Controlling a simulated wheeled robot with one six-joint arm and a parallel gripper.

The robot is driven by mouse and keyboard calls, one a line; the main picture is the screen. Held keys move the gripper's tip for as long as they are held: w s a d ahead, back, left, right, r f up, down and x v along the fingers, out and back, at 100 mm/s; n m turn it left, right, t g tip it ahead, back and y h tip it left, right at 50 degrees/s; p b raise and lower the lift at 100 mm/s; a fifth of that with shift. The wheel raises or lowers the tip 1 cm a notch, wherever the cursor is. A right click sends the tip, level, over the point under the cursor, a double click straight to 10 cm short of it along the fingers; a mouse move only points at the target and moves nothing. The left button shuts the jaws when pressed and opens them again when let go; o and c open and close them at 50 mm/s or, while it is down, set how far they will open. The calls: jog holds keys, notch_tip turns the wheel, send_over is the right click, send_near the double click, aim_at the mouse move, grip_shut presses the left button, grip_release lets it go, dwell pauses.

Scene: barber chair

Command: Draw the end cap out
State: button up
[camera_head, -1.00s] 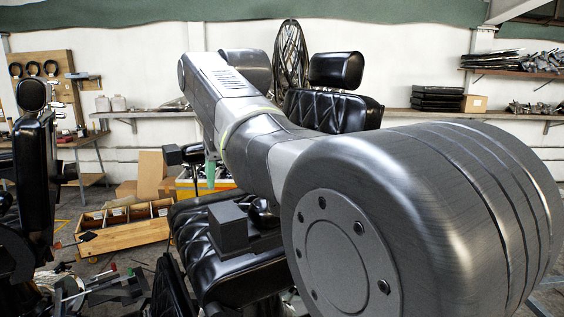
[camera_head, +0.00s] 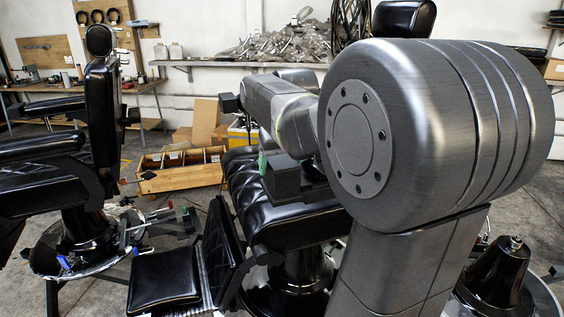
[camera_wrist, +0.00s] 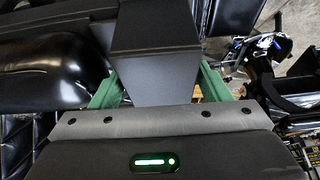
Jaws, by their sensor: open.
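The end cap (camera_head: 283,177) is a dark, box-shaped block on the near armrest of the middle black barber chair. In the wrist view the end cap (camera_wrist: 153,40) fills the space between the two green fingers of my gripper (camera_wrist: 160,80). The fingers are open, one on each side of it, with narrow gaps beside the block. In the head view one green finger (camera_head: 262,162) shows just behind the cap; my arm hides most of the gripper. How the cap sits on the armrest is hidden.
A similar dark block (camera_head: 230,103) shows farther back. The black seat (camera_head: 240,190) lies close by the cap. Another barber chair (camera_head: 100,110) stands left. A wooden crate (camera_head: 180,178) lies on the floor behind. Some floor is bare between the chairs.

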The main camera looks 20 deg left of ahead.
aim_at(281, 159)
jog(key=shift+f, duration=0.1)
jog(key=c, duration=1.1)
jog(key=shift+c, duration=0.2)
jog(key=shift+r+p, duration=2.65)
jog(key=shift+r, duration=0.4)
